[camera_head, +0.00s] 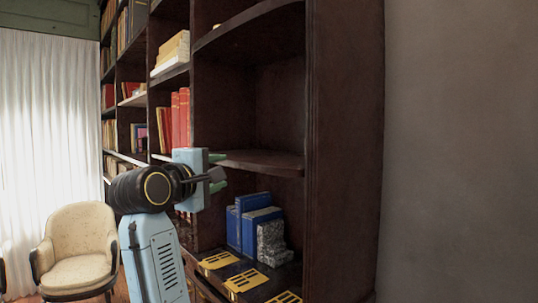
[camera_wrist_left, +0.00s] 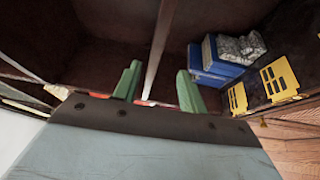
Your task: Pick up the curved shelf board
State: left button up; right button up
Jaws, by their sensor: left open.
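The curved shelf board (camera_head: 262,163) is a dark brown board set level inside the bookcase, at mid height of the right bay. In the left wrist view the board (camera_wrist_left: 161,45) shows edge-on as a thin pale strip running away between my fingers. My left gripper (camera_head: 217,172) is open, with green fingers, at the front left of the board. In the left wrist view my left gripper (camera_wrist_left: 158,70) has one finger on each side of the strip, with visible gaps. My right gripper is not in view.
Below the board, blue books (camera_head: 249,222) and a grey speckled block (camera_head: 272,243) stand on a lower shelf with yellow slotted panels (camera_head: 246,281). Red books (camera_head: 180,120) fill the bay to the left. A cream armchair (camera_head: 79,247) stands far left.

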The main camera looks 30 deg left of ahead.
aim_at(243, 159)
pick_arm(q)
jog(key=w+p, duration=0.1)
jog(key=w, duration=0.5)
jog(key=shift+a, duration=0.2)
jog(key=w+p, duration=0.1)
jog(key=w, duration=0.1)
jog(key=w+p, duration=0.1)
jog(key=w, duration=0.1)
jog(key=shift+r+p, duration=0.3)
jog(key=shift+r, duration=0.1)
jog(key=shift+w+f, duration=0.1)
jog(key=shift+w, duration=0.5)
jog(key=shift+c, duration=0.3)
grip_shut()
jog(key=shift+r, duration=0.2)
